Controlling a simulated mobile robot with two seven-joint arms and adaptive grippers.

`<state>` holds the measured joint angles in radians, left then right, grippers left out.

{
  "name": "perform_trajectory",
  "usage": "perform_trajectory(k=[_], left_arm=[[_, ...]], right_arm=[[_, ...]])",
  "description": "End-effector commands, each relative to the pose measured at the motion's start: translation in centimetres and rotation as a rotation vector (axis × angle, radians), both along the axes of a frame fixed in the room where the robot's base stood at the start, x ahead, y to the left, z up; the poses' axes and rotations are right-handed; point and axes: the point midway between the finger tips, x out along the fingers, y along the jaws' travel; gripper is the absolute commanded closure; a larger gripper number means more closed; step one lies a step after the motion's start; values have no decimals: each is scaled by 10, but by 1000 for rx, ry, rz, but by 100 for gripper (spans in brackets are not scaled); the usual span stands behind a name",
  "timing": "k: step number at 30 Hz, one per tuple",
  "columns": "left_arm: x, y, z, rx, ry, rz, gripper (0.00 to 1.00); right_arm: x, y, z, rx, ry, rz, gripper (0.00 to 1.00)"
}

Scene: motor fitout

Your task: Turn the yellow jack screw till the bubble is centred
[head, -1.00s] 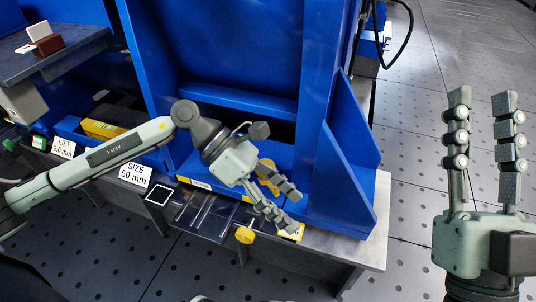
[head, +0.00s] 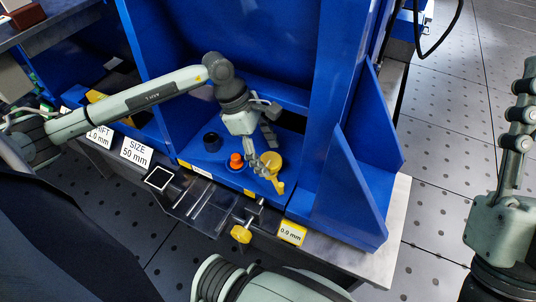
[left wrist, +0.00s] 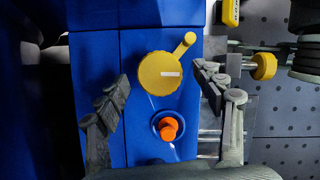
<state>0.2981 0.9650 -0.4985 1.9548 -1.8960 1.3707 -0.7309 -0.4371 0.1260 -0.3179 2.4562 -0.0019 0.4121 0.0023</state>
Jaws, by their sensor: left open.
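Two yellow turning parts show, and I cannot tell for sure which is the jack screw. A yellow round knob (head: 241,234) sits on a metal shaft at the bench front; it also shows in the left wrist view (left wrist: 264,66). A yellow disc with a crank arm (head: 275,161) is on the blue base; it also shows in the left wrist view (left wrist: 158,74). My left gripper (head: 266,151) is open above the disc, fingers on either side of it in the left wrist view (left wrist: 161,76). I cannot make out a bubble. My right gripper (head: 525,105) is partly cut off at the right.
An orange cap (head: 236,160) in a dark ring is beside the disc. A yellow tag (head: 291,233) reads 0.0 mm. Blue upright panels (head: 352,190) stand close on the right.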

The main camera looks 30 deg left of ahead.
Motion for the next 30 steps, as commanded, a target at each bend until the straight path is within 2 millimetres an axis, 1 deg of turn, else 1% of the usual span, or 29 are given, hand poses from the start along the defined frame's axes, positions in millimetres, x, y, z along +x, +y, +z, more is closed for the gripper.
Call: perform_trajectory(k=[3, 10, 11, 22, 23, 30], left_arm=[[1, -3, -5, -1, 0, 0, 32], [1, -3, -6, 0, 0, 0, 32], [1, -3, -6, 0, 0, 0, 34], [0, -3, -6, -1, 0, 0, 80], [0, -3, -5, -1, 0, 0, 82], [0, -3, -6, -1, 0, 25, 82]], right_arm=[[-1, -1, 1, 4, -13, -1, 66], [-2, -1, 1, 4, -14, -1, 66], [-2, -1, 1, 4, -14, -1, 66], [-1, -1, 1, 3, -14, -2, 66], [-1, -1, 1, 3, -14, -2, 66], [-1, -1, 1, 3, -14, -2, 66]])
